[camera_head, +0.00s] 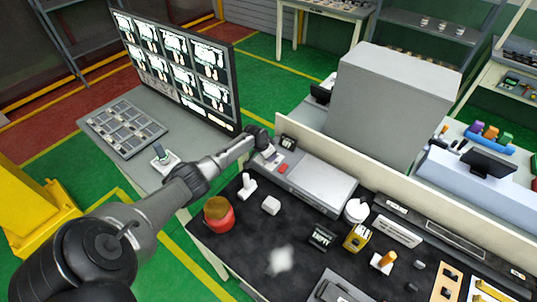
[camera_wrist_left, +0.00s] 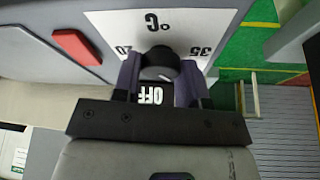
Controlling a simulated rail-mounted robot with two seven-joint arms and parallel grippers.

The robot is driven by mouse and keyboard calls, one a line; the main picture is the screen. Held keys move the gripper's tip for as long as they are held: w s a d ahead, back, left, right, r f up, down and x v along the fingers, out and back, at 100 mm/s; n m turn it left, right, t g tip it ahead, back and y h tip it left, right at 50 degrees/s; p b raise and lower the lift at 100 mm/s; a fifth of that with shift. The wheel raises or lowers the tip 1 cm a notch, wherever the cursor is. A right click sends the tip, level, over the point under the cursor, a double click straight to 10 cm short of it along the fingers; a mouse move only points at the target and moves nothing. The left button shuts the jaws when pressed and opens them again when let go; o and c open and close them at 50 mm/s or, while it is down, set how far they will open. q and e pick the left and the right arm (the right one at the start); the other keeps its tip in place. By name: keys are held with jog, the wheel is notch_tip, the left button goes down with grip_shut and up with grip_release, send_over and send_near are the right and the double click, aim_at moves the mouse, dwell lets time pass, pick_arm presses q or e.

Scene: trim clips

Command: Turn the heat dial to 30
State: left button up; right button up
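The heat dial (camera_wrist_left: 160,64) is a dark round knob on a white scale plate (camera_wrist_left: 205,22), seen upside down in the left wrist view. The plate shows °C, 20, 35 and OFF; I cannot make out a pointer. My left gripper (camera_wrist_left: 160,84) has one finger on each side of the dial, seemingly touching it. In the head view the left gripper (camera_head: 268,153) is at the left end of the grey machine (camera_head: 318,182), where the dial is hidden. My right gripper is in neither view.
A red button (camera_wrist_left: 75,46) sits beside the scale plate. The black bench top (camera_head: 225,245) holds a red jar (camera_head: 219,214), a white lever (camera_head: 246,186) and several small parts. A monitor (camera_head: 175,60) stands behind the left table. A low cream wall (camera_head: 380,180) runs behind the machine.

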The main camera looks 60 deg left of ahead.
pick_arm(q)
jog(key=o, duration=0.4)
jog(key=shift+o, duration=0.2)
jog(key=shift+s+r, duration=0.15)
jog(key=shift+r, duration=0.3)
jog(key=p+v, duration=0.1)
jog(key=v, duration=1.2)
jog(key=shift+p, duration=0.4)
jog(key=shift+d, duration=0.1)
jog(key=shift+f, duration=0.1)
